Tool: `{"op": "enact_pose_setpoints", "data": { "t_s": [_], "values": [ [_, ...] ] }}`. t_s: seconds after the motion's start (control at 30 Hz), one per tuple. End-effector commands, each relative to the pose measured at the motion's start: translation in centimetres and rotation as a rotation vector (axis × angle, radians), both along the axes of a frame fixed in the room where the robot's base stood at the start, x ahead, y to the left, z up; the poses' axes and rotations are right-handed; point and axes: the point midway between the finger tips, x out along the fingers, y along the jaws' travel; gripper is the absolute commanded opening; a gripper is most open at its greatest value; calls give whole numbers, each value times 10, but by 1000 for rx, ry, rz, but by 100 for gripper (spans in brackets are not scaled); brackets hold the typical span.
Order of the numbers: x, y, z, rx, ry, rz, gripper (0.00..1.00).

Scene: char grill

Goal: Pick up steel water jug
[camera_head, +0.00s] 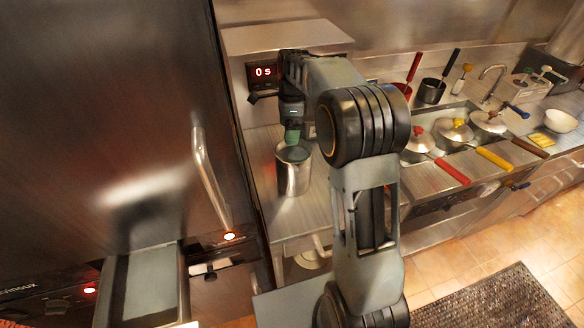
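The steel water jug (293,178) is a shiny metal cylinder with an open top. It stands upright on the steel counter at the centre left of the picture, below the timer unit. My gripper (292,138) points down at the jug's upper rim, at its far side. The end of the gripper is small and overlaps the rim in this view. I cannot tell whether it touches the jug, or whether its fingers are open or shut. My own arm hides the counter to the right of the jug.
A timer box (263,72) showing "0 s" stands behind the jug. A tall steel cabinet (110,110) with a long handle is close on the left. Lidded pots (455,132) with coloured handles sit on the right counter. A dark mat (495,300) lies on the tiled floor.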

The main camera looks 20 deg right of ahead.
Motion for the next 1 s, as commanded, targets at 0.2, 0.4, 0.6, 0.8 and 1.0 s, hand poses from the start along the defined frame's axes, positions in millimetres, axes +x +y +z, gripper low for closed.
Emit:
{"op": "enact_pose_setpoints", "data": {
  "t_s": [0.2,0.4,0.6,0.8,1.0],
  "values": [
    [-6,1,-29,1,4,0,98],
    [-7,3,-42,0,1,0,98],
    [-7,3,-43,0,1,0,98],
    [-7,3,-42,0,1,0,82],
    [-7,3,-42,0,0,0,63]
  ]
}}
